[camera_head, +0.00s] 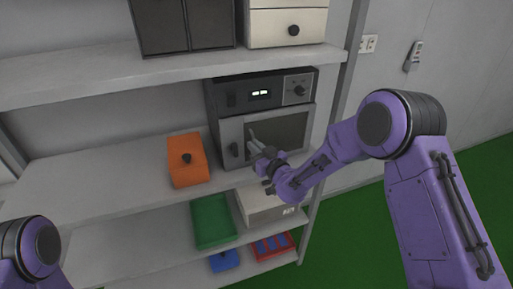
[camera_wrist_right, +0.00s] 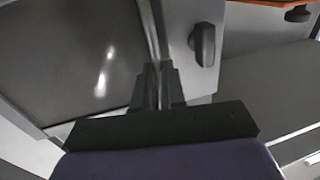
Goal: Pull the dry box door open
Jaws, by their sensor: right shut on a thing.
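The dry box (camera_head: 261,93) stands on the middle shelf, with a lit display and a knob on its top panel. Its door (camera_head: 283,131) has a dark window in a pale frame; it also shows in the wrist view (camera_wrist_right: 85,60). A dark latch knob (camera_head: 234,149) is on the left side of the front, and it shows in the wrist view (camera_wrist_right: 204,45). My right gripper (camera_head: 254,143) is at the left side of the window, shut on a narrow upright strip of the door. Its fingers (camera_wrist_right: 157,85) hide the exact contact. My left gripper is out of view.
An orange box (camera_head: 187,160) sits left of the dry box on the same shelf. A green tray (camera_head: 213,222), a pale box (camera_head: 265,207) and red (camera_head: 273,246) and blue (camera_head: 225,260) bins are lower. Green floor (camera_head: 370,240) is clear at right.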

